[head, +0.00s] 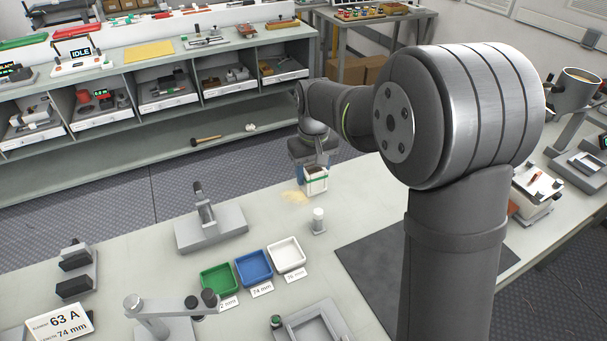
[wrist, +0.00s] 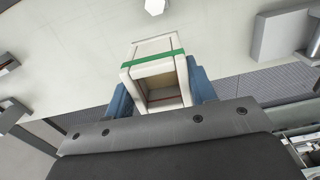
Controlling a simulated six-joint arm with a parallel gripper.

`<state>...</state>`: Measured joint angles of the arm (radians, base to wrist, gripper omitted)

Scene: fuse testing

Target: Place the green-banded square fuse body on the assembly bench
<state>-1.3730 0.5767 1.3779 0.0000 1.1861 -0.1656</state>
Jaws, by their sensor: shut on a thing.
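The green-banded square fuse body (head: 316,181) is a white, open-ended square tube with a green band near its top. My gripper (head: 311,165) is shut on it, with blue fingers on either side. In the wrist view the fuse body (wrist: 158,72) sits between the blue fingers (wrist: 160,92), its hollow end facing the camera. In the head view it appears at the far edge of the pale assembly bench (head: 270,222), near a tan patch on the surface. I cannot tell whether it touches the bench.
A small white-topped post (head: 318,220) stands just in front of the fuse body. Green (head: 219,279), blue (head: 254,268) and white (head: 286,254) trays lie nearer. A grey fixture (head: 209,227) stands to the left. A dark mat (head: 375,270) lies to the right. Bare bench lies between them.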

